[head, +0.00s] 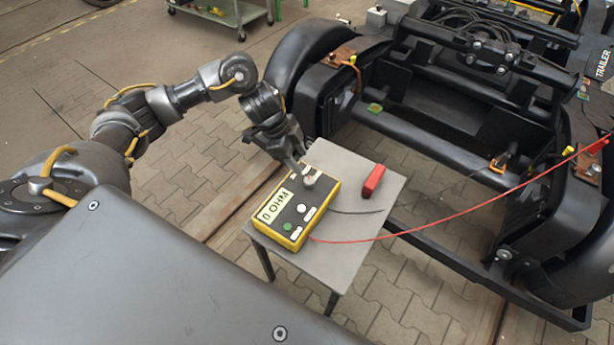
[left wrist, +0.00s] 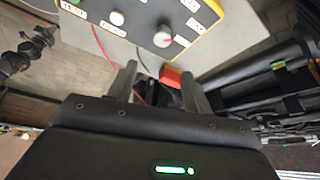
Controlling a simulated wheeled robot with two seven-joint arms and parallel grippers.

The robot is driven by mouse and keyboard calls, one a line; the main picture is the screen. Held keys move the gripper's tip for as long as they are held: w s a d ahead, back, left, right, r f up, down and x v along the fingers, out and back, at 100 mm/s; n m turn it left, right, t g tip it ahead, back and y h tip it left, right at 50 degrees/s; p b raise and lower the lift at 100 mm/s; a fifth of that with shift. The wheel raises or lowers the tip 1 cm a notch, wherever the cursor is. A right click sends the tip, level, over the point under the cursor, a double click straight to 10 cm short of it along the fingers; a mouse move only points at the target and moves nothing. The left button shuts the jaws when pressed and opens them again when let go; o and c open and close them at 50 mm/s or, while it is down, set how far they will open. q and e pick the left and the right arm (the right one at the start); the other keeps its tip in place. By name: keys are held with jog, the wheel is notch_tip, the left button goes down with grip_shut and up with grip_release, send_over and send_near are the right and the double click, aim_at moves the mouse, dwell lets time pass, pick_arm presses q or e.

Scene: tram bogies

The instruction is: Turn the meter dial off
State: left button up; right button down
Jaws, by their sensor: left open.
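The meter (head: 293,208) is a yellow box with a dark face on a small grey table, and in the left wrist view its face (left wrist: 147,22) shows at the top. Its round dial (head: 308,175) is near the far end; in the left wrist view the dial (left wrist: 163,38) shows a small red mark. A pale display reads something like "0 OHM". My left gripper (head: 298,165) is open, its fingers pointing down close by the dial. In the left wrist view its fingers (left wrist: 160,88) are apart, with nothing held between them.
A red clip (head: 373,181) lies on the grey table (head: 340,262). A red lead (head: 450,217) runs from the meter to the black bogie frame (head: 450,150) on the right, and a dark lead leaves it too. A trolley (head: 222,12) stands at the back.

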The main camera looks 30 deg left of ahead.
aim_at(309, 180)
pick_arm(q)
jog(key=x, duration=0.5)
jog(key=a+x, duration=0.1)
jog(key=x, duration=0.2)
jog(key=shift+f+b, duration=0.3)
jog(key=shift+f, duration=0.25)
jog(key=shift+d+f, duration=0.2)
jog(key=shift+f, duration=0.25)
pick_arm(e)
jog(key=shift+w+d+f, duration=0.1)
jog(key=shift+d+f, duration=0.15)
jog(key=shift+d, duration=0.15)
